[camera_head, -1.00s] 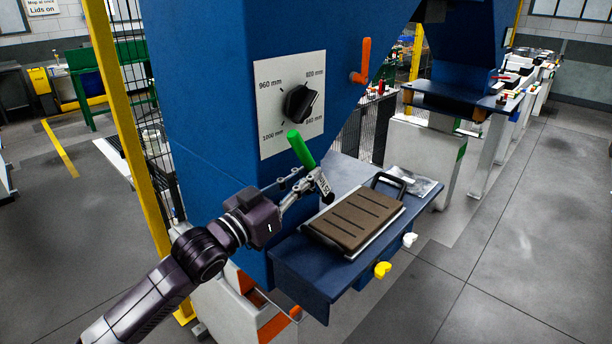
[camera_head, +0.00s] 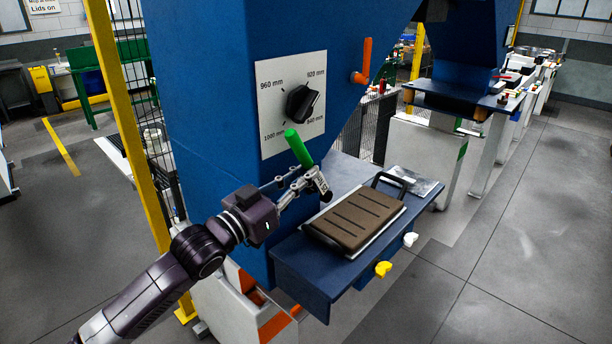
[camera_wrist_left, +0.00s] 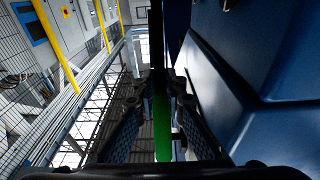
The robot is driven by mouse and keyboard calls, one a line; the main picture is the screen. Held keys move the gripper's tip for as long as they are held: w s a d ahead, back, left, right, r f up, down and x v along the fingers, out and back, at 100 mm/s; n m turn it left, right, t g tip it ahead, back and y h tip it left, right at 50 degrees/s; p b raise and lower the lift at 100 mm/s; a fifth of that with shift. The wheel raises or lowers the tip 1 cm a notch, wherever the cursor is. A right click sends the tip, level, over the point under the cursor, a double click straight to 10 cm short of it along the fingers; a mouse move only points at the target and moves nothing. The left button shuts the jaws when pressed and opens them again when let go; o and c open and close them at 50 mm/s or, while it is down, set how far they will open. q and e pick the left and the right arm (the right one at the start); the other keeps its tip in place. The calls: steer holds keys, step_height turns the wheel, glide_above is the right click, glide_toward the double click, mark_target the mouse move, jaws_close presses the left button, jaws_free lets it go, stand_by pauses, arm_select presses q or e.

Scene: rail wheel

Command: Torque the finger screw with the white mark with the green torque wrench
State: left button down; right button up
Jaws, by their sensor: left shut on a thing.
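My left gripper (camera_head: 304,184) is shut on the green torque wrench (camera_head: 298,149). It holds the wrench tilted, with the green handle up and the dark head down to the right, just above the left part of the blue shelf. In the left wrist view the green handle (camera_wrist_left: 161,125) stands between the two fingers. A white finger screw (camera_head: 410,239) and a yellow finger screw (camera_head: 383,269) stick out from the shelf's front edge, right of and below the wrench. The wrench is apart from both. My right gripper is not in view.
A brown slotted pad (camera_head: 355,219) lies on the blue shelf (camera_head: 300,262). A blue machine column (camera_head: 205,110) with a black dial (camera_head: 301,103) and an orange lever (camera_head: 363,62) stands behind my gripper. The floor to the right is clear.

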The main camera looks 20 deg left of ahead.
arm_select(q)
steer(key=shift+w+a+r, duration=0.1)
steer(key=shift+a, duration=0.1)
steer(key=shift+d, duration=0.25)
steer(key=shift+s+d+p, duration=0.25)
steer(key=shift+d+p, duration=0.05)
stand_by(0.3)
steer(key=s+f+t+b, duration=0.1)
steer(key=b, duration=0.4)
steer(key=s+f+t+h+b, duration=0.1)
steer(key=t+b, duration=0.1)
steer(key=b, duration=0.3)
steer(key=shift+a+f, duration=0.3)
steer(key=shift+a, duration=0.1)
stand_by(0.5)
